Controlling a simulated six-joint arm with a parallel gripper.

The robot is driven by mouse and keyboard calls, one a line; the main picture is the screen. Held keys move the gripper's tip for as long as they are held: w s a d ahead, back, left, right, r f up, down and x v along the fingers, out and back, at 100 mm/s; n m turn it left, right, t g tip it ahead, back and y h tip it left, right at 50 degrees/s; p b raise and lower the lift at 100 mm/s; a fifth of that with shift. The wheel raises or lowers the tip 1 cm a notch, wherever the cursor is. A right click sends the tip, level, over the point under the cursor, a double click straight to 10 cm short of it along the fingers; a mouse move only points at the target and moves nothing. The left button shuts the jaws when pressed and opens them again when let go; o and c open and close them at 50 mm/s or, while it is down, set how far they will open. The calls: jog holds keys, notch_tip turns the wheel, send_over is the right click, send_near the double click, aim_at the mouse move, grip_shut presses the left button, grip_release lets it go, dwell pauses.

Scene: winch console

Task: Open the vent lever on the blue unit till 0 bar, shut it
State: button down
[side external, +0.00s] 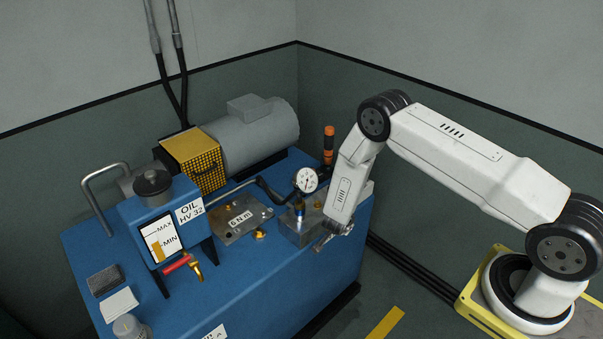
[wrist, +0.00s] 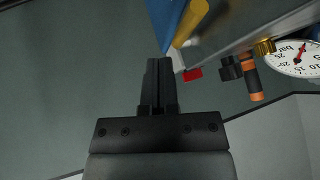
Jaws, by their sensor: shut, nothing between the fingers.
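The blue unit (side external: 280,260) fills the middle of the side view. A round white pressure gauge (side external: 306,180) stands above a grey metal block (side external: 297,230) at the unit's right end. Its dial (wrist: 300,58) is cut by the right edge of the wrist view; I cannot read the pressure surely. My gripper (side external: 322,244) is low beside the block's right side, at the unit's edge. In the wrist view its fingers (wrist: 159,66) are shut and empty, close to the block's corner. A small red part (wrist: 193,74) shows just right of the fingertips; I cannot tell if it is the vent lever.
An oil tank (side external: 160,215) with a red-handled tap (side external: 176,264) stands on the left of the unit. A grey motor (side external: 248,135) and yellow mesh guard (side external: 192,158) are behind. An orange-and-black handle (side external: 328,143) rises behind the gauge. Floor right of the unit is mostly clear.

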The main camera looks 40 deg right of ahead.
jog(key=s+a+f+v, duration=0.1)
jog(key=v, duration=1)
jog(key=shift+f, duration=0.2)
jog(key=shift+r, duration=0.1)
